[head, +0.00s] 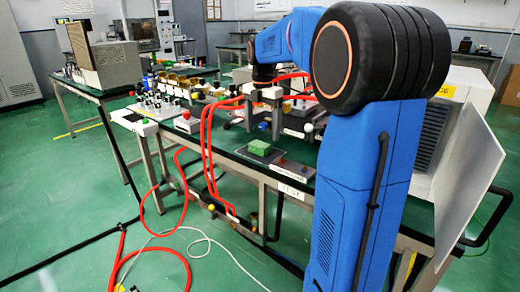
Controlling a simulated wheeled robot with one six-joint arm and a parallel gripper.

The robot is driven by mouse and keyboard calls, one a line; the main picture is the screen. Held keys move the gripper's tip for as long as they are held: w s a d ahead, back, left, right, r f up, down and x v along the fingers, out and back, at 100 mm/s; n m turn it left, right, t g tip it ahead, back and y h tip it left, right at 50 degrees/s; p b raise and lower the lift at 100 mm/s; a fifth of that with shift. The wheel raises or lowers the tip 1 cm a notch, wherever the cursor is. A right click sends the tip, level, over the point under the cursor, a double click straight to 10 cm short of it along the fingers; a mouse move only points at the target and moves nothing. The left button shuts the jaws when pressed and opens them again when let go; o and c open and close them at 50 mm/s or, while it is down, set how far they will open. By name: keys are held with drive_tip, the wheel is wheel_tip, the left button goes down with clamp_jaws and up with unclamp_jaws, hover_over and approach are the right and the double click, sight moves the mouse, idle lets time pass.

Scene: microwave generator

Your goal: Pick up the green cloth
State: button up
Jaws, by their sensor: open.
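Red hoses (207,150) loop over the bench front to the floor. Metal fittings and bottles crowd the bench's back left. A grey panel (470,180) stands at right.

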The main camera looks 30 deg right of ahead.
sight(261, 144)
drive_tip(key=shift+w+a+f, duration=0.1)
drive_tip(key=shift+a+f, duration=0.05)
drive_tip(key=shift+f, duration=1.3)
drive_tip(key=shift+w+a+f, duration=0.1)
drive_tip(key=shift+f, duration=1.35)
drive_tip(key=c, duration=1.2)
wheel_tip(261, 144, up, 10)
drive_tip(key=o, duration=0.6)
drive_tip(key=shift+c, duration=0.2)
drive_tip(key=c, duration=0.4)
